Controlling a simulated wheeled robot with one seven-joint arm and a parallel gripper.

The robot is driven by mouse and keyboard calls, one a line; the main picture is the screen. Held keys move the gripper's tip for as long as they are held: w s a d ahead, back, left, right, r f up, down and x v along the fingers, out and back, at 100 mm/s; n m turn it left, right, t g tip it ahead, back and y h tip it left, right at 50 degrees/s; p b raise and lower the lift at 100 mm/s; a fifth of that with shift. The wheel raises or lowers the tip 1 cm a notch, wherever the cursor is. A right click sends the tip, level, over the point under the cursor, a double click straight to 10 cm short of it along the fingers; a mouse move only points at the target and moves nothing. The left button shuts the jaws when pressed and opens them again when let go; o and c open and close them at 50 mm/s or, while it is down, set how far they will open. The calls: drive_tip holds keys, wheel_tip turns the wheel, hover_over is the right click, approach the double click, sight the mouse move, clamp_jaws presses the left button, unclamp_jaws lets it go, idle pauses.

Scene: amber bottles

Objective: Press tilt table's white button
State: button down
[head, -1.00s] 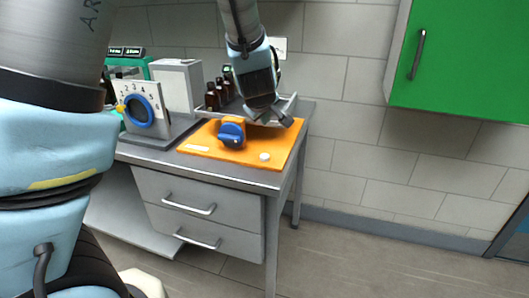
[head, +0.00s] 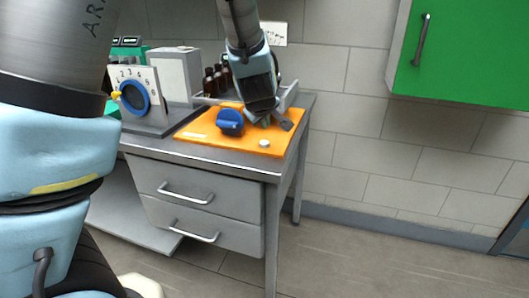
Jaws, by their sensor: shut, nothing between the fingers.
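The tilt table is an orange board (head: 212,140) on the grey desk, with a blue rounded part (head: 229,122) standing on it. The white button (head: 264,143) is a small round disc near the board's front right. My gripper (head: 275,124) points down over the right part of the board, behind the button. It is shut and holds nothing. The button is in full view, and a gap shows in the picture between it and the fingers. Whether the fingertips touch the board I cannot tell.
A dial panel with a blue ring (head: 134,98) stands left of the board. Several amber bottles (head: 210,84) stand in a tray behind it. A white box (head: 174,75) is at the back. A green cabinet (head: 460,55) hangs on the wall at right.

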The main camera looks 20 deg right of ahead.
sight(265, 144)
drive_tip(key=shift+f+b, duration=0.7)
drive_tip(key=shift+f, duration=0.7)
drive_tip(key=shift+f, duration=0.15)
idle(0.8)
drive_tip(key=shift+f+b, duration=0.25)
drive_tip(key=shift+b, duration=0.05)
drive_tip(key=shift+f+b, duration=0.4)
drive_tip(key=shift+f, duration=0.1)
idle(0.6)
drive_tip(key=shift+r, duration=0.1)
drive_tip(key=shift+r+p, duration=0.8)
drive_tip(key=shift+p, duration=0.1)
wheel_tip(265, 144, up, 5)
drive_tip(key=p, duration=0.5)
drive_tip(key=shift+r, duration=0.1)
